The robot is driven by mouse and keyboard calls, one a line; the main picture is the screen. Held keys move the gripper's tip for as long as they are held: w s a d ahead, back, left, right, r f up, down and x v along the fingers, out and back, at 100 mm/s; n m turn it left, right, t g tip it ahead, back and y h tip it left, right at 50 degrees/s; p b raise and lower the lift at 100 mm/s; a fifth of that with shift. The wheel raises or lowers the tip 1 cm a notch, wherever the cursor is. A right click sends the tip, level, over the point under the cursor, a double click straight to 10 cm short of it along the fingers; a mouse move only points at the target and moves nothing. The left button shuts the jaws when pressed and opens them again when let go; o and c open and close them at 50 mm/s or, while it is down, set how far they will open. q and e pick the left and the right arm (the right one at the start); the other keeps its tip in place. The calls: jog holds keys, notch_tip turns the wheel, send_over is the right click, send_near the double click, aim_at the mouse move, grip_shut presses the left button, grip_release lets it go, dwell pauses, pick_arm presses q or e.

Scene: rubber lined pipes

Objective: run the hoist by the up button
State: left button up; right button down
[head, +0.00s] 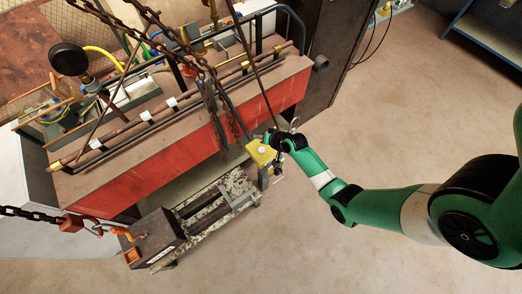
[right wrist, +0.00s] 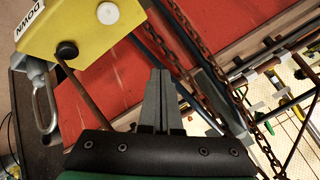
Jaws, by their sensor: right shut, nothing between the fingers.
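The yellow hoist pendant (head: 260,154) hangs beside the front right part of the red-sided bench. No up label is readable. My right gripper (head: 271,137) is at the pendant in the head view; its fingers are partly hidden. In the right wrist view the gripper (right wrist: 160,75) is shut and empty, pointing right of the pendant, with no visible contact on a button. My left gripper is out of view.
Rusty chains (head: 205,70) hang over the bench (head: 190,142), which carries pipes and fittings. A grey machine (head: 160,232) with a long frame is in front of it. An orange hook (head: 126,233) and chain are at left. The floor at right is open.

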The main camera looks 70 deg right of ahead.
jog(key=shift+s+d+f+m+h, duration=0.3)
jog(key=shift+s+d+f, duration=0.3)
jog(key=shift+s, duration=0.15)
jog(key=b, duration=0.8)
send_over(263, 151)
notch_tip(263, 151, down, 8)
jog(key=shift+s+r, duration=0.1)
jog(key=shift+f+b, duration=0.35)
jog(key=shift+f, duration=0.15)
dwell(0.8)
jog(key=shift+f+b, duration=0.35)
jog(key=shift+f, duration=0.1)
